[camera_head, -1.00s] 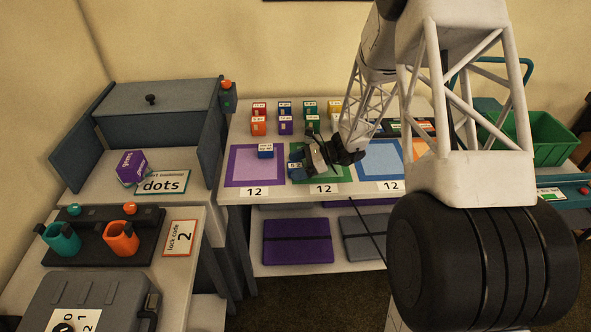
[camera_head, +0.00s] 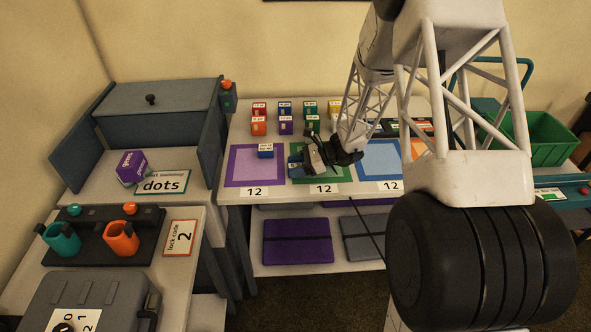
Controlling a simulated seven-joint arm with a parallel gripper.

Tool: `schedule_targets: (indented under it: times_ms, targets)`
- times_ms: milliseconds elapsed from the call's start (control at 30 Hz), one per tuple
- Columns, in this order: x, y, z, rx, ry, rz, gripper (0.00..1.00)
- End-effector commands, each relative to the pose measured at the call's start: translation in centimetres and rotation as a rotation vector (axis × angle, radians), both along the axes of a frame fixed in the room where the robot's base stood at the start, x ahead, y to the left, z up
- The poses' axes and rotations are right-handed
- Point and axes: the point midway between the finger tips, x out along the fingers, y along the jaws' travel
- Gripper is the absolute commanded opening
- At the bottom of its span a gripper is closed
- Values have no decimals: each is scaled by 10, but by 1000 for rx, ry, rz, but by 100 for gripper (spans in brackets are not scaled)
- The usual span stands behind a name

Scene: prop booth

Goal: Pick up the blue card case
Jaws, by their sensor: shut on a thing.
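A blue case with a pale label (camera_head: 295,168) is at the left edge of the green-bordered mat (camera_head: 338,179), partly covered by my gripper. My gripper (camera_head: 307,161) reaches in from the right and is shut on this blue case. The contact is small in view, and I cannot tell whether the case is clear of the mat. Another small blue case with a white label (camera_head: 265,152) sits apart on the purple mat (camera_head: 240,180), to the left of my gripper.
Several coloured labelled cases, including a purple one (camera_head: 285,127), stand in rows behind the mats. A blue-bordered mat (camera_head: 381,160) lies to the right. A grey cabinet (camera_head: 165,110) stands left. A green bin (camera_head: 550,140) is at far right.

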Motion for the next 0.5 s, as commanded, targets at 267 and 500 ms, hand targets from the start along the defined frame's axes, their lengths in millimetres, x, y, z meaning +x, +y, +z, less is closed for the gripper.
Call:
schedule_targets:
  times_ms: [267, 500]
  targets:
    - [0, 0, 0, 0, 0, 0, 32]
    - [0, 0, 7, 0, -1, 0, 32]
